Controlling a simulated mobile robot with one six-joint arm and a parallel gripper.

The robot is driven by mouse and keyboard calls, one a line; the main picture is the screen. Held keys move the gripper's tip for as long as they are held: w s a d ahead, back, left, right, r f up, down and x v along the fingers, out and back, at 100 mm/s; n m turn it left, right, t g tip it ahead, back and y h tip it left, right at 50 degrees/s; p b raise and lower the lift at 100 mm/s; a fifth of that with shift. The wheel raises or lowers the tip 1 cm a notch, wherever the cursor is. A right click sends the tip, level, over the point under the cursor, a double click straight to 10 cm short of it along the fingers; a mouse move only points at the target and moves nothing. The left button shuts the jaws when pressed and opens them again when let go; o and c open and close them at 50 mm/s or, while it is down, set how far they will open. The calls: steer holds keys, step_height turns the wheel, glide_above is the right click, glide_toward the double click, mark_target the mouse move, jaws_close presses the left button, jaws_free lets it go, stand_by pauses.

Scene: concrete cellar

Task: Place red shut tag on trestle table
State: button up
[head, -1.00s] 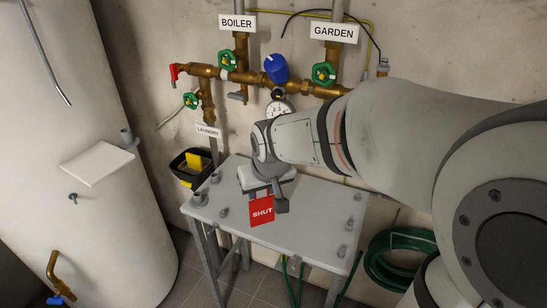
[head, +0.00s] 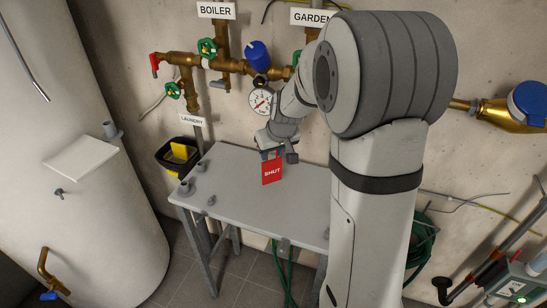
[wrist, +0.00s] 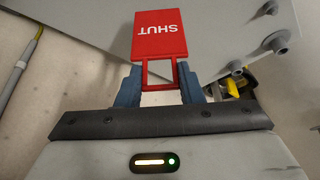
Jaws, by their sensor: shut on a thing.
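The red SHUT tag (head: 271,172) hangs from my gripper (head: 277,155) in the head view, with its white lettering facing the camera. In the wrist view the tag (wrist: 160,36) extends beyond the fingertips, and my gripper (wrist: 158,84) is shut on its open red loop. The grey trestle table (head: 255,205) lies behind and below the tag. It also shows in the wrist view (wrist: 215,25). I cannot tell the exact gap between tag and tabletop.
Grey pegs (head: 186,187) stand at the table's left end. A black bin with a yellow item (head: 180,153) is beyond that end. Brass pipes with green valves (head: 208,48) and a gauge (head: 262,101) run along the wall behind. The middle of the tabletop looks clear.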

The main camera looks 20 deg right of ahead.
mark_target(273, 160)
steer(key=shift+w+d+f, duration=0.15)
steer(key=shift+f, duration=1.25)
steer(key=shift+f, duration=0.2)
steer(key=o, duration=1.2)
steer(key=shift+r, duration=0.15)
